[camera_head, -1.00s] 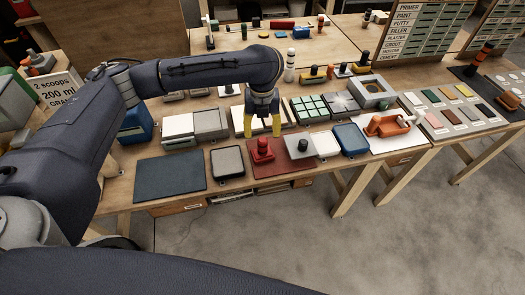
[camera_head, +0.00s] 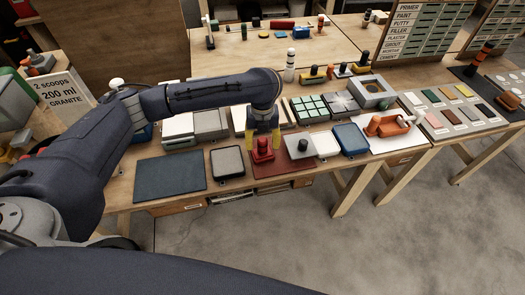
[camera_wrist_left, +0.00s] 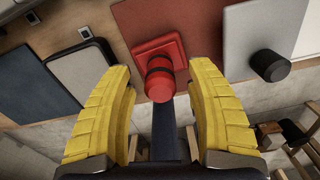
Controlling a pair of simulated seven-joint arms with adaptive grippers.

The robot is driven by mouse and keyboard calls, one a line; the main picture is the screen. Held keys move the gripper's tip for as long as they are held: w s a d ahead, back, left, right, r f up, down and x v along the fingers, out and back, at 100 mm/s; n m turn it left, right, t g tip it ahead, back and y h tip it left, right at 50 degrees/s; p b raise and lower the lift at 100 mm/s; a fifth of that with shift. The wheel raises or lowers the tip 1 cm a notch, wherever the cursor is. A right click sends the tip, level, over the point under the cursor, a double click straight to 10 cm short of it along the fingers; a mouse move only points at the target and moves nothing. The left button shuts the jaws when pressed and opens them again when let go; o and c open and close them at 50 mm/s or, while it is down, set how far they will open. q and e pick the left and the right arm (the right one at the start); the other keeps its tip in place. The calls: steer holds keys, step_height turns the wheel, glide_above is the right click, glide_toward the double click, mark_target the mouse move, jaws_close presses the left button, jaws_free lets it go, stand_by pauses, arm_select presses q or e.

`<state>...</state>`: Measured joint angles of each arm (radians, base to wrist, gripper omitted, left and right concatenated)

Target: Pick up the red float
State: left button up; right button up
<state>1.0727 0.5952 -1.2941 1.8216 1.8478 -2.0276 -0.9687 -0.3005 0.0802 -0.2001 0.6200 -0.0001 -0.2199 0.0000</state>
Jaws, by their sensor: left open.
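The red float (camera_head: 262,152) is a square red plate with an upright round red handle, on a dark red mat (camera_head: 273,170) near the table's front edge. In the left wrist view the float (camera_wrist_left: 160,68) shows just beyond and between the fingertips, its handle toward the camera. My left gripper (camera_head: 263,147) has yellow fingers and is open, one finger on each side of the float in the head view. The wrist view shows the open fingers (camera_wrist_left: 160,85) apart with nothing held. I cannot tell whether they touch the float. My right gripper is not in view.
To the left lie a grey pad with a dark rim (camera_head: 227,162) and a dark mat (camera_head: 170,176). To the right stand a grey float with a black knob (camera_head: 299,147), a blue-edged block (camera_head: 350,139) and an orange tool (camera_head: 388,126). The table's front edge is close.

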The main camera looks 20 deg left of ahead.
arm_select(q)
jaws_close()
stand_by(0.3)
steer(key=shift+r, duration=0.15)
step_height(320, 180, up, 20)
stand_by(0.9)
steer(key=c, duration=0.8)
jaws_free()
steer(key=shift+c, duration=0.2)
jaws_close()
